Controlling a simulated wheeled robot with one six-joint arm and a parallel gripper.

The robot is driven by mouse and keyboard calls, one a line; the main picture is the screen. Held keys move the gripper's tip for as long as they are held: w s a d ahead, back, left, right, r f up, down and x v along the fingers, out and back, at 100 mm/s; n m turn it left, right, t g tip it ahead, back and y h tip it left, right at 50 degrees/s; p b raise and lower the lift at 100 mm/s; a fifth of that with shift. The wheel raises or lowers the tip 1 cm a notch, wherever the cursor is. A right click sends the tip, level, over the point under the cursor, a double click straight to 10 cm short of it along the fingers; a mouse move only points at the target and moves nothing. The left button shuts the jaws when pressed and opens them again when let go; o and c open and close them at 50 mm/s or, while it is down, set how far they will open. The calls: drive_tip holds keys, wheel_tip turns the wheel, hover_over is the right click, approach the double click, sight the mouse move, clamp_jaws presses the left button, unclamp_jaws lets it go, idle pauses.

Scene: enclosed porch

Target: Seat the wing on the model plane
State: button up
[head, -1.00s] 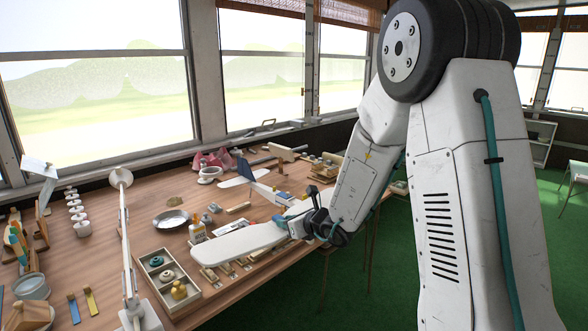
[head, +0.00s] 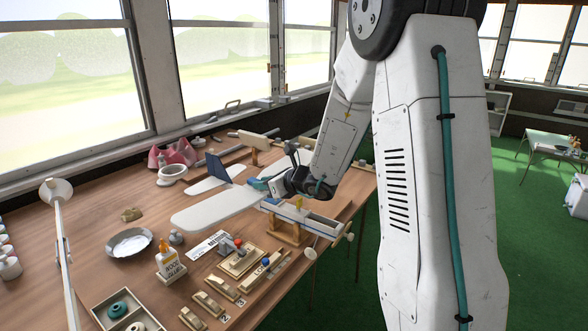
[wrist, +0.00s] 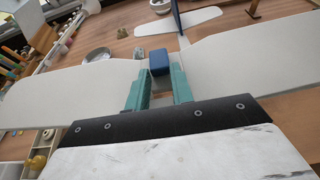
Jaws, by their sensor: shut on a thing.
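The white wing (head: 215,208) is held level over the model plane, and its two halves spread left and right in the wrist view (wrist: 70,95). My gripper (head: 261,183) is shut on the blue block at the wing's middle; its teal fingers (wrist: 160,80) flank that block (wrist: 160,60). The fuselage under the wing is mostly hidden. I cannot tell whether the wing touches it.
A glue bottle (head: 168,262), a metal dish (head: 129,242) and a tray of small parts (head: 125,315) stand left of the plane. A white lamp (head: 62,235) rises at left. A pink item (head: 172,153) and a cup (head: 172,174) are behind.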

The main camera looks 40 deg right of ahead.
wheel_tip(320, 180, up, 3)
hover_over(300, 199)
drive_tip(key=shift+w+r, duration=0.1)
drive_tip(key=shift+w, duration=0.15)
drive_tip(key=shift+g+y, duration=0.3)
drive_tip(key=shift+s, duration=0.15)
drive_tip(key=shift+f, duration=2.5)
drive_tip(key=shift+f, duration=1.6)
drive_tip(key=o, duration=1.4)
drive_tip(key=shift+o, duration=0.2)
